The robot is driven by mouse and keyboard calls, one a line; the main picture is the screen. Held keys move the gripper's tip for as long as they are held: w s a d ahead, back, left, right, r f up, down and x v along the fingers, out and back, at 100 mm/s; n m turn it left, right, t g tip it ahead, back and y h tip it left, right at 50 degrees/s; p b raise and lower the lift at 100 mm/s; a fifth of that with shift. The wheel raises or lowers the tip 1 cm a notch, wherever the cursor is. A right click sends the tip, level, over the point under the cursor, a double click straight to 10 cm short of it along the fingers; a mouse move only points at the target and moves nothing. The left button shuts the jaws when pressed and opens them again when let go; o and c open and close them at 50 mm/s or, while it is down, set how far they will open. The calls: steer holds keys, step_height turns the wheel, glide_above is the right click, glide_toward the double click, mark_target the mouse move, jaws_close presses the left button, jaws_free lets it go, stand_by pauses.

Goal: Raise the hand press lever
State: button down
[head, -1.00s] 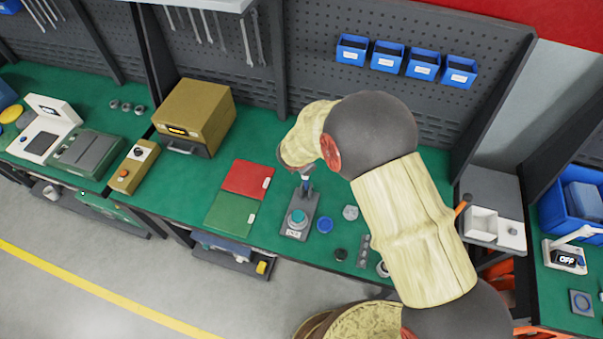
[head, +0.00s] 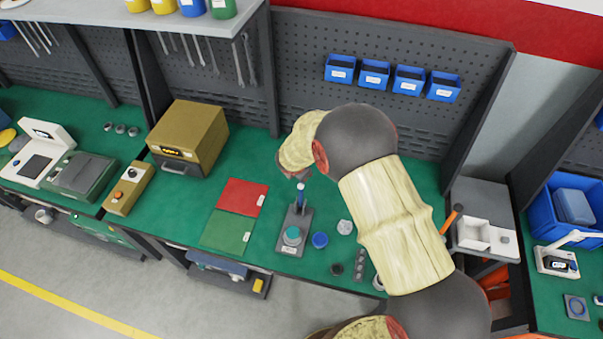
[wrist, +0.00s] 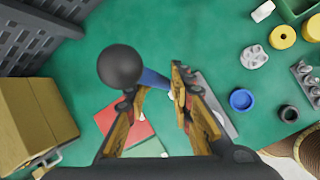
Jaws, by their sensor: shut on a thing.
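The hand press (head: 292,238) stands on the green bench, with a grey base and a round teal part on top. Its lever is a blue rod (wrist: 153,79) ending in a black ball knob (wrist: 120,66); the blue rod also shows in the head view (head: 300,188), standing above the base. My gripper (wrist: 161,82) is shut on the lever, its fingers on either side of the blue rod below the knob. In the head view my arm hides most of the gripper. The press base is mostly hidden behind the right finger in the wrist view.
A blue round part (head: 320,240) and a metal disc (head: 345,227) lie right of the press. Red (head: 243,196) and green (head: 227,231) panels lie to its left. A tan box (head: 188,135) stands farther left, and a pegboard (head: 300,75) rises behind.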

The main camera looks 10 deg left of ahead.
steer(key=c, duration=2)
jaws_free()
steer(key=shift+w+r, duration=0.3)
steer(key=shift+w, duration=0.2)
steer(key=shift+c, duration=0.2)
steer(key=shift+o, duration=1.2)
steer(key=shift+w+d+f, duration=0.2)
steer(key=shift+w+f, duration=0.2)
steer(key=shift+w, duration=0.15)
steer(key=shift+s+a, duration=0.1)
steer(key=shift+s, duration=0.25)
steer(key=shift+s+r, duration=0.1)
steer(key=v, duration=1.2)
steer(key=shift+a, duration=0.1)
steer(key=shift+w+r, duration=0.15)
steer(key=shift+w, duration=0.05)
